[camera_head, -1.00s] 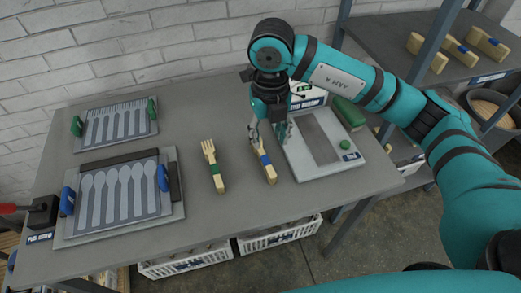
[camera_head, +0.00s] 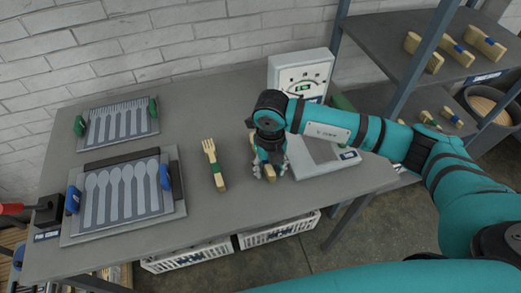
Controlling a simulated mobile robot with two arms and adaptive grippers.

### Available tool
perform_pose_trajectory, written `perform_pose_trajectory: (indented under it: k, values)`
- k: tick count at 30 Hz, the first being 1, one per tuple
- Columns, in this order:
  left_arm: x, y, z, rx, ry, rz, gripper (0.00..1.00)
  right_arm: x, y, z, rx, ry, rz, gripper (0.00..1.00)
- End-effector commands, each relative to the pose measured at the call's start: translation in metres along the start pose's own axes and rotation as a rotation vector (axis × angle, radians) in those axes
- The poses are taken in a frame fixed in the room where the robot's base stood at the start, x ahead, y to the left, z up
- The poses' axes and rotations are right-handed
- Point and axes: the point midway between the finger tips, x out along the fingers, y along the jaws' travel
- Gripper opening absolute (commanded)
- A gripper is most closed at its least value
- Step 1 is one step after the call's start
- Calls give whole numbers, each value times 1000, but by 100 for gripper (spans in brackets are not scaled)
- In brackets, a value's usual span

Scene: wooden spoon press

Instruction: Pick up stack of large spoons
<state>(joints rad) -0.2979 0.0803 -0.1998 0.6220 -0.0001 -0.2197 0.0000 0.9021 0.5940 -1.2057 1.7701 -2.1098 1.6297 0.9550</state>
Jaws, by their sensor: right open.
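The stack of large spoons (camera_head: 269,174) lies on the grey table, just left of the scale. Most of it is hidden under my right gripper; its lower wooden end shows between the fingers. My right gripper (camera_head: 270,172) points down, open, with its fingers on either side of the stack. I cannot tell whether they touch it. My left gripper is not in view.
A stack of wooden forks with a green band (camera_head: 214,166) lies to the left. A fork mould (camera_head: 117,124) and a spoon mould (camera_head: 122,193) lie farther left. The scale (camera_head: 325,158) stands right of the gripper, a control box (camera_head: 300,72) behind. A shelf (camera_head: 400,45) is at right.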

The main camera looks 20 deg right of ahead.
Motion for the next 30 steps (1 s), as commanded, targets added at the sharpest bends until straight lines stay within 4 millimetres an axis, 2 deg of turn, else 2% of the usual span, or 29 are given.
perform_pose_trajectory:
  k: [5,6,15,16,26,30]
  values:
    - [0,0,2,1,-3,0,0,0,0,0,-1,0,0,44]
    - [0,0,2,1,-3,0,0,0,0,0,-1,0,0,41]
    - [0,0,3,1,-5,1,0,0,0,0,-1,0,0,2]
    - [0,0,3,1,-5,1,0,0,0,0,-1,0,0,0]
    - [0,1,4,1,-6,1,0,-2,0,0,-1,-1,1,0]
    - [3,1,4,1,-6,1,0,-16,0,2,-1,-4,2,0]
